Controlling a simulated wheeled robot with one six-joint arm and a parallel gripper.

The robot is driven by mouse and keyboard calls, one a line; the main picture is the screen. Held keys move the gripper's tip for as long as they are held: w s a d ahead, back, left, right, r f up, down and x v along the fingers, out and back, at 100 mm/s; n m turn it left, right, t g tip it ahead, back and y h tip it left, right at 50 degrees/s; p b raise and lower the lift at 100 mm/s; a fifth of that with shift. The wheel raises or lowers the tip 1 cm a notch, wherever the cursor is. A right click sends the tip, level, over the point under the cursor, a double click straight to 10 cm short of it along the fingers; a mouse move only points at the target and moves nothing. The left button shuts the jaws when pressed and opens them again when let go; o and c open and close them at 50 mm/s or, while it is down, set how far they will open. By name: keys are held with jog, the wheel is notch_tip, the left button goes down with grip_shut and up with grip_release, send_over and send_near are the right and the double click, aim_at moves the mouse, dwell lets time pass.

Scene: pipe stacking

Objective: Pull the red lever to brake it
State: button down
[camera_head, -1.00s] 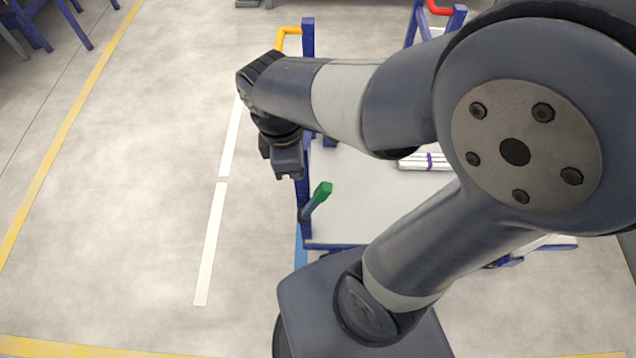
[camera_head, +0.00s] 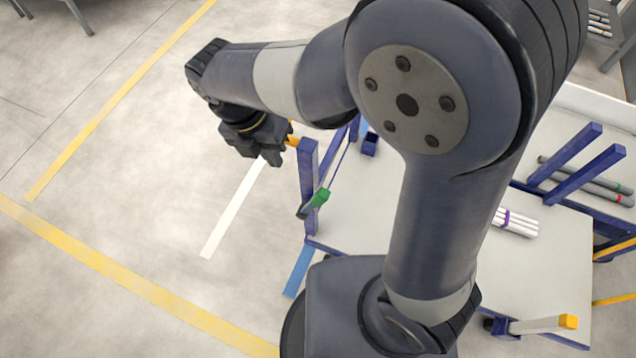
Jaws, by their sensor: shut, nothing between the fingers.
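No red lever shows in the head view now; my arm covers part of the cart. A green-tipped lever (camera_head: 317,199) stands at the near left corner of the cart (camera_head: 560,240). A yellow handle (camera_head: 292,140) shows partly behind my gripper, by a blue post (camera_head: 308,170). My gripper (camera_head: 272,158) is shut and empty, pointing down, left of the cart and above the floor. I cannot tell whether it touches the yellow handle.
White pipes with a purple band (camera_head: 516,222) lie on the cart. A yellow-tipped lever (camera_head: 567,321) is at its near right corner. Grey pipes (camera_head: 590,180) lie beyond blue posts. Open floor (camera_head: 120,210) is on the left.

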jog(key=shift+f, duration=0.1)
send_near(312, 199)
notch_tip(312, 199, down, 4)
jog(key=a, duration=0.2)
jog(key=shift+w+d+f+p, duration=0.1)
jog(key=shift+d+f+p, duration=0.15)
jog(key=shift+d, duration=0.55)
jog(key=shift+w+d+f+p, duration=0.1)
jog(key=shift+d+f+p, duration=0.15)
jog(key=shift+d, duration=0.55)
jog(key=shift+s, duration=0.1)
jog(key=shift+f, duration=0.1)
